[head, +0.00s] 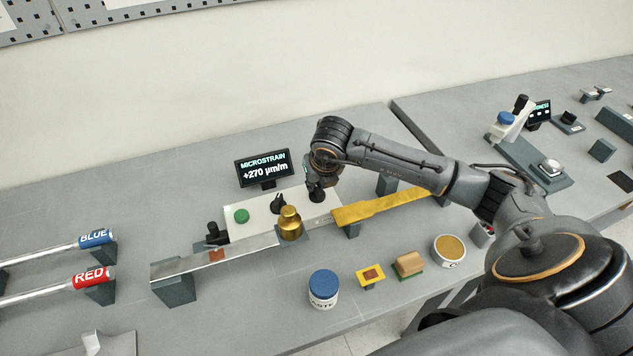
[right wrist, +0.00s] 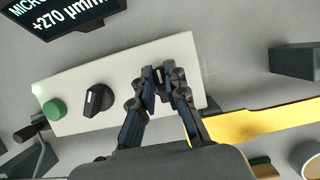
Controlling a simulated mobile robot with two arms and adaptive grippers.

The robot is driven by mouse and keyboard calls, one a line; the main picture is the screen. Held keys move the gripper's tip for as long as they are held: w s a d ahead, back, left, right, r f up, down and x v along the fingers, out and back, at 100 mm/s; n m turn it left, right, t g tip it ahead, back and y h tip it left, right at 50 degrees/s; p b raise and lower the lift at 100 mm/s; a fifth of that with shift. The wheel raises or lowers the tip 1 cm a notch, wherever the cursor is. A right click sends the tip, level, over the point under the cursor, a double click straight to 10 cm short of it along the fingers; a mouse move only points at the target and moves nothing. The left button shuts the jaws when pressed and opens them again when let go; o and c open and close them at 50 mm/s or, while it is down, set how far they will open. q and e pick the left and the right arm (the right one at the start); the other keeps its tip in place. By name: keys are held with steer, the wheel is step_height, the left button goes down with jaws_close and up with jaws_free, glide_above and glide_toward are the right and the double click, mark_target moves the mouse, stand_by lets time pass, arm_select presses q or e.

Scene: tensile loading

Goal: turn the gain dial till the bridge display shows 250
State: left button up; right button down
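The bridge display (head: 264,168) stands behind the white bridge box (head: 255,222) and reads +270 µm/m under MICROSTRAIN. It also shows, cut off, in the right wrist view (right wrist: 70,15). My right gripper (head: 316,190) is down at the right end of the box. In the right wrist view its fingers (right wrist: 164,78) are close together at a dark dial, which they mostly hide. A second black knob with a pointer (right wrist: 97,99) and a green button (right wrist: 54,109) sit to its left, clear of the fingers. My left gripper is not in view.
A brass weight (head: 290,224) stands on the metal beam in front of the box. A yellow bar (head: 380,208) lies right of the box. A blue-lidded jar (head: 323,288), sanding block (head: 408,265) and round tin (head: 449,250) stand nearer the front edge.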

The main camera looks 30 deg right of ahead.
steer(key=shift+f+n+y+b, duration=0.2)
steer(key=shift+n+b, duration=0.5)
steer(key=shift+b, duration=0.55)
steer(key=shift+f+n+y+b, duration=0.1)
steer(key=shift+n+y+b, duration=0.2)
steer(key=shift+n+b, duration=0.65)
steer(key=shift+r+n+b, duration=0.2)
steer(key=shift+n+b, duration=0.05)
steer(key=shift+b, duration=0.4)
steer(key=shift+a+r+y, duration=0.1)
steer(key=shift+r+y, duration=0.05)
steer(key=shift+y, duration=0.15)
steer(key=c, duration=1.4)
jaws_free()
steer(key=shift+o, duration=0.2)
